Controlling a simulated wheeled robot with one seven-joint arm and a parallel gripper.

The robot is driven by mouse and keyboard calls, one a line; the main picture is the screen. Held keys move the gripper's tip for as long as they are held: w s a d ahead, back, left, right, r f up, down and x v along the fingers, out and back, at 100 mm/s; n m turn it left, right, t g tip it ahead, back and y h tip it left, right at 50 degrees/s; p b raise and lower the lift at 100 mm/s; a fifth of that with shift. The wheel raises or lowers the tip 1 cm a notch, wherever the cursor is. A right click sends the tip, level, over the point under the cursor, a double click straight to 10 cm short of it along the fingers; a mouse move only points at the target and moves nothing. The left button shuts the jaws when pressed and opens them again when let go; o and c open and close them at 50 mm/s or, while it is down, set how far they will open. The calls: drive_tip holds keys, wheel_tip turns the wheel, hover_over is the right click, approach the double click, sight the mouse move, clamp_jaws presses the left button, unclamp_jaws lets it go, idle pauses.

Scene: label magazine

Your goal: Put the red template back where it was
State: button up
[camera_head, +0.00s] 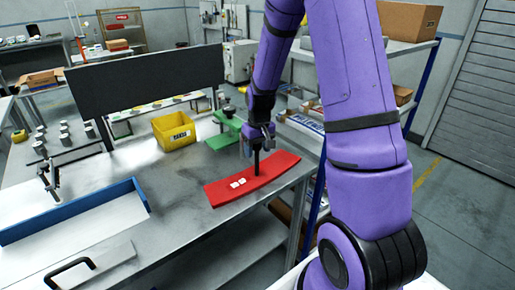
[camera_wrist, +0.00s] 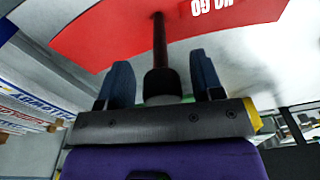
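The red template (camera_head: 262,184) is a curved flat plate with white lettering, near the right edge of the steel table. It seems to lie flat on the table. A dark upright handle (camera_head: 256,164) rises from its middle. In the wrist view the red template (camera_wrist: 115,35) shows white upside-down letters, and its handle (camera_wrist: 159,50) runs back between my fingers. My gripper (camera_head: 259,138) is above the template. In the wrist view my gripper (camera_wrist: 162,82) has its two blue fingers apart, one on each side of the handle, with a gap visible at both sides.
A green piece (camera_head: 226,133) stands just behind the template, and a yellow bin (camera_head: 174,131) is to its left. A blue-edged tray (camera_head: 75,210) lies at the front left. A dark panel (camera_head: 148,76) rises behind. Bare tabletop lies between tray and template.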

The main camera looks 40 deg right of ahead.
drive_tip(key=r, duration=1.1)
drive_tip(key=shift+s+d, duration=0.1)
drive_tip(key=shift+s, duration=0.2)
drive_tip(key=s+a+r+t, duration=0.2)
drive_tip(key=s+a+r, duration=0.6)
drive_tip(key=s+r, duration=0.4)
drive_tip(key=s+a+r+n+t, duration=0.1)
drive_tip(key=s+a+r, duration=0.4)
drive_tip(key=s, duration=0.8)
drive_tip(key=shift+a+t, duration=0.15)
drive_tip(key=shift+t, duration=0.65)
drive_tip(key=shift+r, duration=0.1)
